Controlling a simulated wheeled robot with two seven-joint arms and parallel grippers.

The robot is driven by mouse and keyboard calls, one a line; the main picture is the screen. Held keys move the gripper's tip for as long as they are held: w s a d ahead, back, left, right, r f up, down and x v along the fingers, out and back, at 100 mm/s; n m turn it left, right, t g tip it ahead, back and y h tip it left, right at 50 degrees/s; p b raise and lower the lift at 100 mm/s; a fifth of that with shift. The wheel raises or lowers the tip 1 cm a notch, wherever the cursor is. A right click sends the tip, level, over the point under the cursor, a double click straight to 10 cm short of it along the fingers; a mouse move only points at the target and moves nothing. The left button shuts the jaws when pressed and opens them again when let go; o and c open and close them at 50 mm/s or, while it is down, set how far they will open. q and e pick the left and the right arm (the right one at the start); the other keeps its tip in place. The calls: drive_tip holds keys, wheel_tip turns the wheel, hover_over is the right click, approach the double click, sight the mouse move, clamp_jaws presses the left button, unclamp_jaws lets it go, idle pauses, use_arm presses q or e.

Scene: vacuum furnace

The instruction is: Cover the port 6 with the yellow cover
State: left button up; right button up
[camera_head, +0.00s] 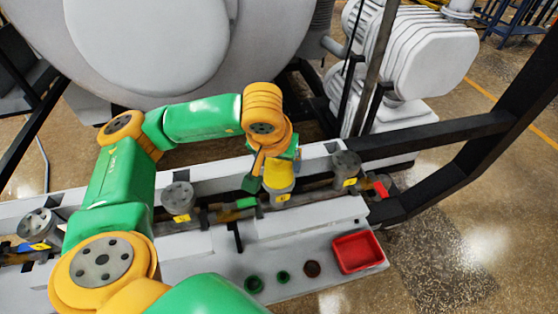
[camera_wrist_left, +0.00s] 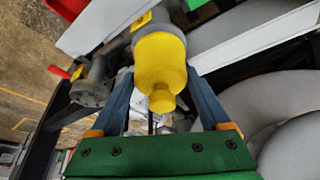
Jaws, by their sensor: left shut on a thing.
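The yellow cover (camera_head: 278,174) is a rounded cap with a narrow knob, and it sits at the top of a grey port (camera_head: 281,192) with a yellow label. The label's number is too small to read. My left gripper (camera_head: 269,165) reaches down to the cover from above and is shut on it. In the left wrist view the cover (camera_wrist_left: 160,65) lies between the two blue fingers (camera_wrist_left: 160,98), its wide end against the grey port flange. I cannot tell whether it is fully seated. My right gripper is not in view.
Other grey ports stand along the white bench, at the left (camera_head: 36,225), the middle (camera_head: 178,198) and the right (camera_head: 345,164). A black frame (camera_head: 440,135) borders the right.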

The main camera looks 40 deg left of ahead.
use_arm(q)
drive_tip(key=shift+f, duration=0.1)
drive_tip(key=o, duration=1.2)
drive_tip(key=v, duration=0.7)
drive_tip(key=shift+b, duration=0.35)
